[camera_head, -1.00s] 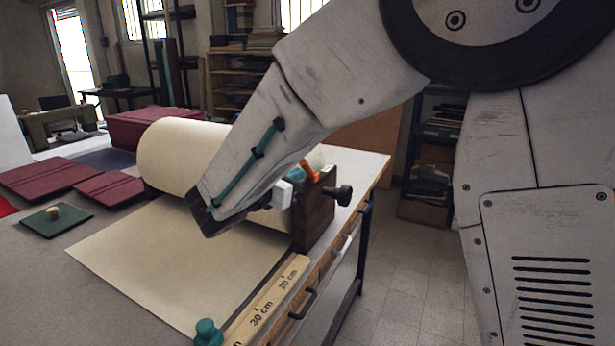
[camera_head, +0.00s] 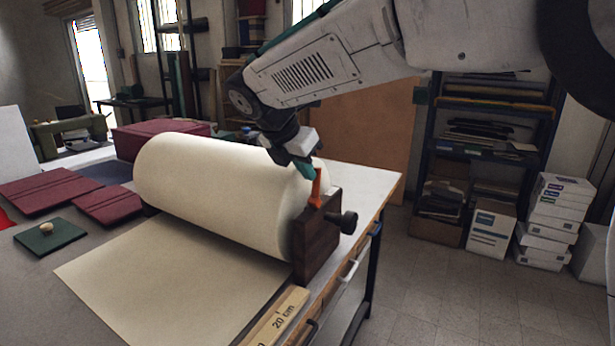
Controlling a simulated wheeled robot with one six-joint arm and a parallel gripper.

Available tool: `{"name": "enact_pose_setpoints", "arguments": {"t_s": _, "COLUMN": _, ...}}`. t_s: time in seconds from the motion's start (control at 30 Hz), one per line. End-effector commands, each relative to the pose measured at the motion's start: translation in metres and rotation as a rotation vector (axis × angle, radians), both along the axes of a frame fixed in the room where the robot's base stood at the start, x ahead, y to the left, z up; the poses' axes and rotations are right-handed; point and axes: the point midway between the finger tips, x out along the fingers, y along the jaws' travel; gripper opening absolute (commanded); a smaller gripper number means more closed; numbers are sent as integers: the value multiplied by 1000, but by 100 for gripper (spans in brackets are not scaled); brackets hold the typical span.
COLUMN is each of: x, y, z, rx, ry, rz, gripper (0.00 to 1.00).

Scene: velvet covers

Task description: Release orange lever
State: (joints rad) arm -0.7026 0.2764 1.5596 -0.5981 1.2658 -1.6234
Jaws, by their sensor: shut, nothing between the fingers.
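The orange lever (camera_head: 316,189) stands upright on top of the dark wooden end block (camera_head: 318,240) of the roll holder. My gripper (camera_head: 306,171) is shut and empty. Its teal fingertips are right beside the lever's upper end, on its left. I cannot tell whether they touch it. The cream roll (camera_head: 215,190) lies to the left of the block, and a sheet from it (camera_head: 165,275) spreads flat over the table.
A black knob (camera_head: 348,222) sticks out from the block's right side. A wooden ruler (camera_head: 275,320) lies at the table's front edge. Maroon covers (camera_head: 107,205) and a green board with a knob (camera_head: 50,236) lie at left.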

Motion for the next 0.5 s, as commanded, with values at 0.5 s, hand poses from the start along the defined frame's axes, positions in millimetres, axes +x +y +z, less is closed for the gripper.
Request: {"name": "enact_pose_setpoints", "arguments": {"t_s": 0.5, "x": 28, "y": -16, "z": 1, "rx": 140, "ry": 285, "rz": -2, "gripper": 0}}
